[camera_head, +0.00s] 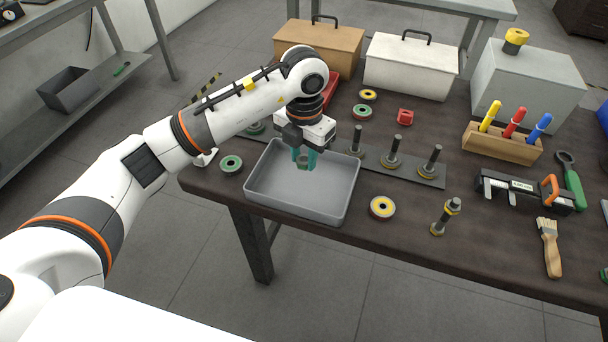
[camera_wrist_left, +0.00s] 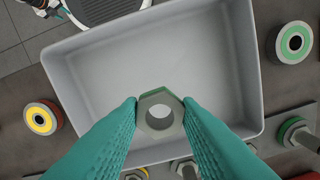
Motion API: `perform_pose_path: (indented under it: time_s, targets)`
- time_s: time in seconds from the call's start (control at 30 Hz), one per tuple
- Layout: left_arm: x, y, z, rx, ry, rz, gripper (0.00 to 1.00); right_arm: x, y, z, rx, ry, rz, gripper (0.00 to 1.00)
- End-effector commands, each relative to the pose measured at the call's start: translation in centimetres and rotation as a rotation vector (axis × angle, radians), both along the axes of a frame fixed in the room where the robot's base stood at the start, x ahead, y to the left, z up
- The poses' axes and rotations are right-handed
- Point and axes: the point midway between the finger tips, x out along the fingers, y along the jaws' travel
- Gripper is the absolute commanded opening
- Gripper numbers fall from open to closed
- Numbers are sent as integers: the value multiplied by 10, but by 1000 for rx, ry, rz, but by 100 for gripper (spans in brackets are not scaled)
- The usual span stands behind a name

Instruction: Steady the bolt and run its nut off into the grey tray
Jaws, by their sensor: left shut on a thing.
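My left gripper (camera_head: 304,157) is over the grey tray (camera_head: 258,187) near its back side. Its green fingers (camera_wrist_left: 159,112) are shut on a grey hex nut (camera_wrist_left: 161,113), held above the tray floor with its hole facing the wrist camera. The tray (camera_wrist_left: 235,60) looks empty in the wrist view.
A dark plate (camera_head: 427,174) behind the tray carries several upright pegs with rings. Loose rings, one yellow (camera_head: 382,207) and one green (camera_head: 231,164), lie beside the tray. A brush (camera_head: 549,246), a clamp-like tool (camera_head: 522,190) and a wooden screwdriver holder (camera_head: 502,143) are at right.

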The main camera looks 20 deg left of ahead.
Motion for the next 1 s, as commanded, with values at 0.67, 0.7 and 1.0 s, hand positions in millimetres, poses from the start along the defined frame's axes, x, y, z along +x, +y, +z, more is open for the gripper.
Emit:
perform_pose_path:
  time_s: [0.67,0.7,1.0]
  targets:
    - [0,0,-62,-1,-2,-5,3,0,0,4,0,0,0,39]
    - [0,0,-62,-1,-2,-4,3,0,0,4,0,0,0,39]
    - [0,0,-65,-1,-2,-4,50,0,0,2,0,0,0,39]
